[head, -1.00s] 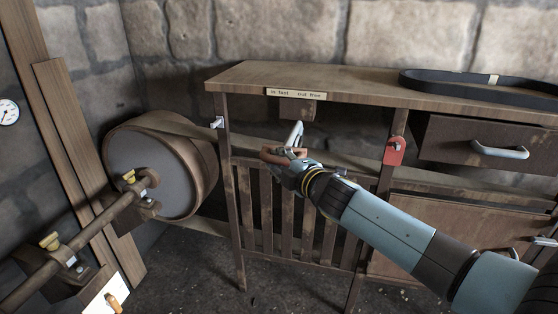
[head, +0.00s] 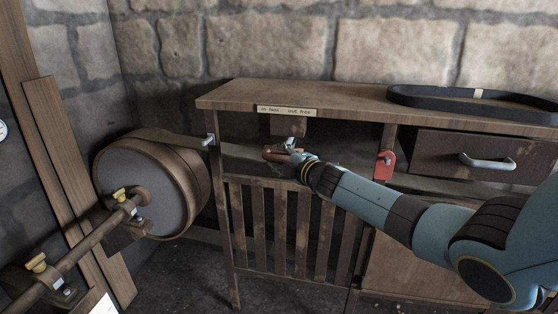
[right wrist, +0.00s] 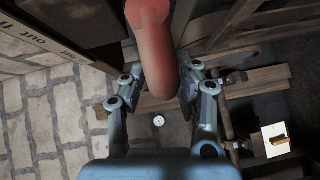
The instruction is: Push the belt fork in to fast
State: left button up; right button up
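The belt fork's handle (head: 279,154) is a reddish-brown grip under the bench top, below the label strip (head: 287,111) with "fast" and "free" on it. In the right wrist view the red rounded handle (right wrist: 156,50) lies between both fingers, which appear to close on its sides. My right gripper (head: 291,150) is at the handle, in front of the bench frame. A light metal piece shows just above it, and the rest of the fork is hidden behind the gripper and under the bench. My left gripper is not in view.
A drum pulley (head: 155,187) with a flat belt stands left of the bench (head: 350,98). A shaft (head: 85,240) with yellow-capped bearings is at lower left. A red tag (head: 384,165) hangs on the right post. A black belt (head: 455,98) lies on top. A drawer handle (head: 487,161) sticks out at right.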

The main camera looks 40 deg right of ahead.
jog(key=shift+o, duration=1.2)
jog(key=shift+f, duration=0.1)
jog(key=shift+s, duration=0.1)
jog(key=shift+s, duration=0.1)
jog(key=shift+s, duration=0.35)
jog(key=s+r, duration=0.1)
jog(key=s, duration=1)
jog(key=shift+a+r, duration=0.35)
jog(key=shift+a, duration=0.1)
